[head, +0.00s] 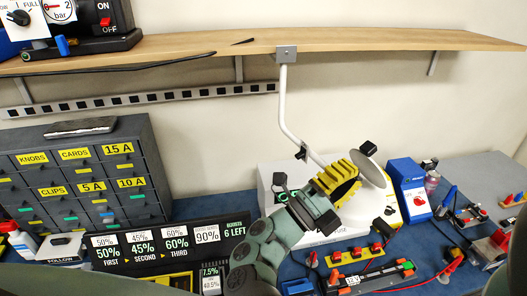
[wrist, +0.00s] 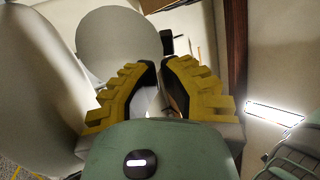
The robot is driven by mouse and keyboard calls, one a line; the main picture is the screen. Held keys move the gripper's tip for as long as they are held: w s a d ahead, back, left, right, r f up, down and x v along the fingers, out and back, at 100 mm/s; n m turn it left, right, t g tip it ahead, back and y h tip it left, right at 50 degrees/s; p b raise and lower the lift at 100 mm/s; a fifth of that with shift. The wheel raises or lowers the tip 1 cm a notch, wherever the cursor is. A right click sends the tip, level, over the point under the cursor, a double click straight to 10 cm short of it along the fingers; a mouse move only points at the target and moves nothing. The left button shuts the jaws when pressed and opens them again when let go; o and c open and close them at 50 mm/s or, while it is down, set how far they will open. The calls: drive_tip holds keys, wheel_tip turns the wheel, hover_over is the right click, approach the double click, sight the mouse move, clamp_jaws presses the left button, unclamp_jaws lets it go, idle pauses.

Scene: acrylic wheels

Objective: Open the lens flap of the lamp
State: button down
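The lamp hangs from the wooden shelf on a white bent arm (head: 287,105). A pale grey round disc, which looks like the lens flap (head: 371,172), stands tilted beside the lamp head. It has a small black tab (head: 367,148). The disc (wrist: 112,42) and tab (wrist: 168,42) also show in the wrist view, just beyond the fingertips. My gripper (head: 350,178), with yellow ribbed fingers, is close to the disc's left side. In the wrist view its fingertips (wrist: 160,62) nearly meet; nothing is clearly held. My fingers hide part of the lamp head.
The shelf (head: 380,41) runs overhead. A drawer cabinet (head: 80,175) and a price-like display board (head: 170,245) stand at left. A white box (head: 275,190) sits behind my gripper. A blue device (head: 408,190), power strip (head: 365,277) and cables crowd the right bench.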

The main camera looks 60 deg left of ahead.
sight(368, 160)
drive_tip(key=shift+p+x, duration=0.65)
drive_tip(key=shift+x, duration=0.5)
drive_tip(key=shift+w+r, duration=0.15)
drive_tip(key=shift+w, duration=0.15)
drive_tip(key=shift+w+d, duration=0.1)
